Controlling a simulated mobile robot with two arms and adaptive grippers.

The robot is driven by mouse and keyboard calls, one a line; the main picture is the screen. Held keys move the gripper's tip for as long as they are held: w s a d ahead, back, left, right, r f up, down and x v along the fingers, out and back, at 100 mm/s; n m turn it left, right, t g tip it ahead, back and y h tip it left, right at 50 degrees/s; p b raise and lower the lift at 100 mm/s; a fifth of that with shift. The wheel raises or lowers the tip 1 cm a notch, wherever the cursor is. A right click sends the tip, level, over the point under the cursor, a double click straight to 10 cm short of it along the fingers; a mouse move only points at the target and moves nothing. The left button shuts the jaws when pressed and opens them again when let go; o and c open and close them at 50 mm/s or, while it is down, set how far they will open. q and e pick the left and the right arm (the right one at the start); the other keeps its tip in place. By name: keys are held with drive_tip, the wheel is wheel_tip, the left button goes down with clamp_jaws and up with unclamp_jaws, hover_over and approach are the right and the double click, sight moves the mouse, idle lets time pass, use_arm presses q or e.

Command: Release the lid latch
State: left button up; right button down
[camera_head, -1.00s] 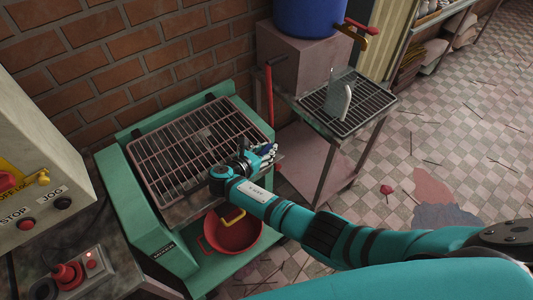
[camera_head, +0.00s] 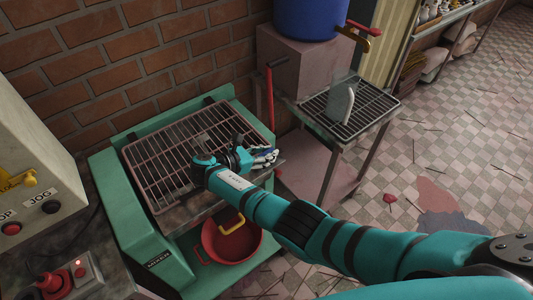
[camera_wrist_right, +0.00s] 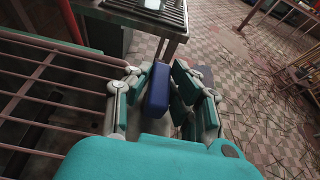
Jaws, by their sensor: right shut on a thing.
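The lid is a barred metal grate (camera_head: 180,155) lying shut on top of a green machine (camera_head: 125,205). It also shows at the left of the right wrist view (camera_wrist_right: 50,85). My right gripper (camera_head: 264,157) is at the grate's right edge. In the right wrist view, its fingers stand on both sides of a dark blue block (camera_wrist_right: 158,88) and are shut on it. The block looks like the latch's grip, but the fingers hide how it joins the machine. The latch is not clear in the head view. My left gripper is out of view.
A red pan with a yellow handle (camera_head: 232,238) sits below the grate. A red upright lever (camera_head: 269,95) stands behind my right gripper. A control box (camera_head: 35,160) is at the left.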

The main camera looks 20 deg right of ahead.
drive_tip(key=shift+w+r, duration=0.1)
drive_tip(key=c, duration=1.2)
unclamp_jaws()
wheel_tip(320, 180, up, 10)
drive_tip(key=shift+a, duration=0.1)
